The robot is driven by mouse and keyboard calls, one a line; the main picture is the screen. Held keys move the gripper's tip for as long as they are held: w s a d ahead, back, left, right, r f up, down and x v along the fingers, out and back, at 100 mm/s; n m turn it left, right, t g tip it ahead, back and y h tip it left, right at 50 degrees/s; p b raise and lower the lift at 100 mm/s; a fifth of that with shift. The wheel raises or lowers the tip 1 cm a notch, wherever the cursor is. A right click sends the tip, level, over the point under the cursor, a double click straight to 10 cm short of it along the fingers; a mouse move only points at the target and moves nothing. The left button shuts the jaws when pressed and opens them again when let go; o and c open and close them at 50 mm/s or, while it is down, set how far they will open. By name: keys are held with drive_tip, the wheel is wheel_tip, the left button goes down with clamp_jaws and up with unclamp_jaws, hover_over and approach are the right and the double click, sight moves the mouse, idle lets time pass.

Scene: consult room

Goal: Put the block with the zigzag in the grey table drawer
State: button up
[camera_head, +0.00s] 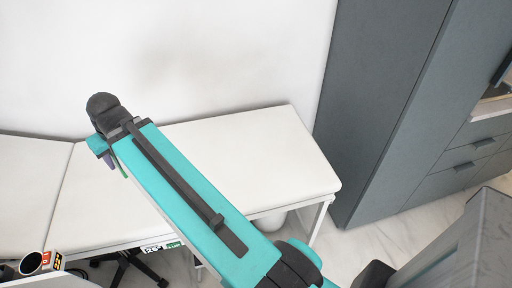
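My teal arm crosses the middle of the view, and its dark far joint is at the upper left. My gripper cannot be made out. A small cluster of patterned items (40,263) in black, white and orange shows at the lower left corner, partly cut off. A small black-and-white item (152,249) and a small green item (174,245) show at the front edge of the white surface. I cannot tell a zigzag on any of them. No grey table drawer can be clearly identified.
A white padded bench or table top (270,150) stands against the white wall. A tall grey cabinet (385,90) with drawers (465,167) stands at the right. A white bin (268,221) is under the bench. Pale floor (370,240) shows between bench and cabinet.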

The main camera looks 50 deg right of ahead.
drive_tip(key=s+d+f+m+b, duration=0.1)
drive_tip(key=s+d+f+b, duration=0.15)
drive_tip(key=d, duration=0.45)
drive_tip(key=s+d+f+b, duration=0.1)
drive_tip(key=d+f+b, duration=0.15)
drive_tip(key=d, duration=0.55)
drive_tip(key=s+d+f+m+b, duration=0.1)
drive_tip(key=s+d+f+b, duration=0.3)
drive_tip(key=s+d, duration=0.4)
drive_tip(key=s+d+f+m+h+b, duration=0.1)
drive_tip(key=s+d+f+b, duration=0.4)
drive_tip(key=s+d, duration=0.4)
drive_tip(key=s+d+f+m+b, duration=0.1)
drive_tip(key=s+d+f+b, duration=0.3)
drive_tip(key=s+d, duration=0.4)
drive_tip(key=shift+s+d+f+h, duration=0.1)
drive_tip(key=shift+d+f, duration=0.1)
drive_tip(key=shift+d, duration=0.7)
drive_tip(key=shift+s+d+f+h, duration=0.1)
drive_tip(key=shift+d+f, duration=0.05)
drive_tip(key=shift+d, duration=0.8)
drive_tip(key=shift+s+d+f+h, duration=0.1)
drive_tip(key=shift+d+f, duration=0.1)
drive_tip(key=shift+d, duration=0.7)
drive_tip(key=shift+w+d+r+p, duration=0.2)
drive_tip(key=shift+w+p, duration=0.05)
drive_tip(key=shift+p, duration=0.55)
